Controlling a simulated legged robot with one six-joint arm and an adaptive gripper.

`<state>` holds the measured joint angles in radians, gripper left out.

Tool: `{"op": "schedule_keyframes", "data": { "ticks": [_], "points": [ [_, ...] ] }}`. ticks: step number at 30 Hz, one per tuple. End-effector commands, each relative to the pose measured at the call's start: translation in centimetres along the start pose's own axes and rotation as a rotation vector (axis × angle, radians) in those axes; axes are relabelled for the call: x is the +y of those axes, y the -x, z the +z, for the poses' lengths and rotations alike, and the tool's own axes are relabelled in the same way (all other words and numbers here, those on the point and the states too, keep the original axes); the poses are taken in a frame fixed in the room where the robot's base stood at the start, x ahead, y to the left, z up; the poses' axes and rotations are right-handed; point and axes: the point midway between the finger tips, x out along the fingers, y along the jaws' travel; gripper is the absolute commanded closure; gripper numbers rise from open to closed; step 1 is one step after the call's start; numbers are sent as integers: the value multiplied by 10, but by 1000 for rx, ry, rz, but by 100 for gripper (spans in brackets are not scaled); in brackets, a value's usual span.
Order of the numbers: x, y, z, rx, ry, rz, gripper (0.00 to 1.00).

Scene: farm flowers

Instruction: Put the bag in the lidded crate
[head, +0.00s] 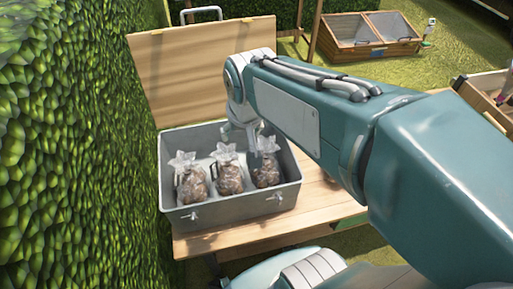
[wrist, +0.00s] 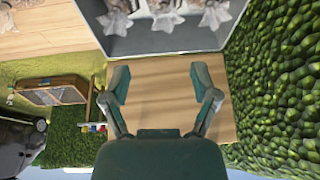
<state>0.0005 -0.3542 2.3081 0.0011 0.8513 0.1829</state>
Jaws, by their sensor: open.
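The grey crate (head: 235,207) stands on a wooden table, and its wooden lid (head: 195,75) stands open behind it. Three clear bags with brown contents sit upright in a row inside: a left bag (head: 192,186), a middle bag (head: 229,179) and a right bag (head: 266,173). My gripper (head: 252,134) is over the crate's back right part, near the right bag's top. In the wrist view my gripper (wrist: 161,82) is open with nothing between its fingers. The crate wall (wrist: 160,42) and the bags (wrist: 165,14) show at the top edge, partly cut off.
The table (head: 325,200) has bare wood right of the crate. A leafy hedge (head: 70,150) rises close on the left. A wooden cold frame (head: 370,38) stands on grass at the back right. Another wooden box (head: 490,92) is at the right edge.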

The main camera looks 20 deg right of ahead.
Motion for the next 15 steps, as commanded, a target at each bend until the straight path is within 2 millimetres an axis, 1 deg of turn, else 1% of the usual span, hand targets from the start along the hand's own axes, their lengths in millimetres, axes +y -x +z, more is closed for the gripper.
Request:
{"op": "schedule_keyframes", "data": {
  "ticks": [1,6,10,12,15],
  "points": [
    [2,12,11,29,25,-5,23],
    [9,38,47,101,112,-13,23],
    [12,47,67,138,160,-14,23],
    [14,49,73,150,175,-14,23],
    [14,50,76,155,185,-14,23]
  ]
}}
